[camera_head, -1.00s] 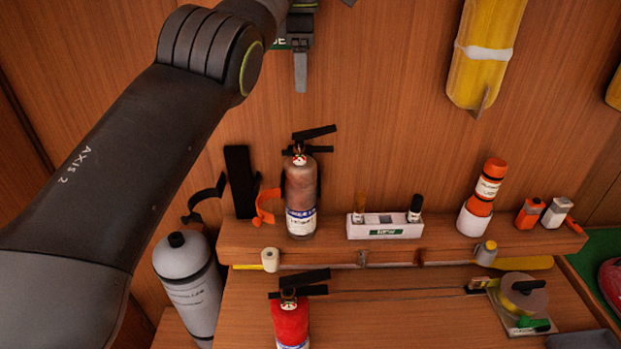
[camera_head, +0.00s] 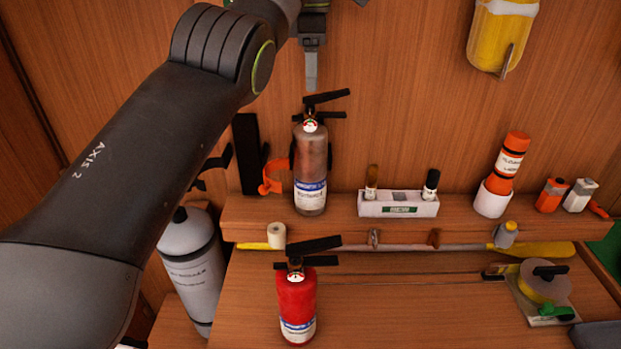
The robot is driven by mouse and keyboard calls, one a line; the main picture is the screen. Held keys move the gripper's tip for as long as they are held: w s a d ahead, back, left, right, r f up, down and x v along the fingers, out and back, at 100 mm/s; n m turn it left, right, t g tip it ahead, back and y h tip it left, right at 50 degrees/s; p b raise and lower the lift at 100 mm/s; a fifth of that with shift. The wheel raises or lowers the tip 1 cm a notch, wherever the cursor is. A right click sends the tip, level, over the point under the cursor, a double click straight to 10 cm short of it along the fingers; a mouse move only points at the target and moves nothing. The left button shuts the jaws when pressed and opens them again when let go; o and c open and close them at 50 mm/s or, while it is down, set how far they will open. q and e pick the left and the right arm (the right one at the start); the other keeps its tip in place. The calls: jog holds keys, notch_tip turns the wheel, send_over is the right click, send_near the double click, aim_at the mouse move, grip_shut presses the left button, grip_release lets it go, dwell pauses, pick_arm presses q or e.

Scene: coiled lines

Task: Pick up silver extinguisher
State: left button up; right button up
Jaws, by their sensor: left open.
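The silver extinguisher (camera_head: 311,160) stands upright on the wooden shelf against the wall. It has a black handle, a small gauge and a blue and white label. My left gripper (camera_head: 311,72) is above it, just over the black handle, and holds nothing that I can see. Only a narrow finger shows edge-on, and my own arm hides part of the gripper. It looks close to the handle in the picture, but I cannot tell the gap in depth. My right gripper is not in view.
A red extinguisher (camera_head: 297,303) stands on the lower surface in front. A white holder (camera_head: 398,204) and an orange canister (camera_head: 509,158) stand on the shelf (camera_head: 455,208) to the right. A grey cylinder (camera_head: 192,262) is at the left. An orange strap (camera_head: 270,178) sits beside the silver extinguisher.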

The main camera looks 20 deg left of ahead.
aim_at(311, 105)
pick_arm(q)
notch_tip(311, 105, down, 3)
jog(key=shift+w+f+b, duration=0.15)
jog(key=shift+f+b, duration=0.05)
jog(key=shift+b, duration=1)
jog(key=f+b, duration=0.4)
jog(key=shift+a+f, duration=0.2)
jog(key=shift+f, duration=0.05)
jog(key=shift+w+f+b, duration=0.1)
jog(key=shift+f+b, duration=0.35)
jog(key=shift+f, duration=0.05)
jog(key=shift+r, duration=0.1)
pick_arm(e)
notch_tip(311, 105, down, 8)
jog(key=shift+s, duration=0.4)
pick_arm(q)
grip_shut()
jog(key=shift+r, duration=0.25)
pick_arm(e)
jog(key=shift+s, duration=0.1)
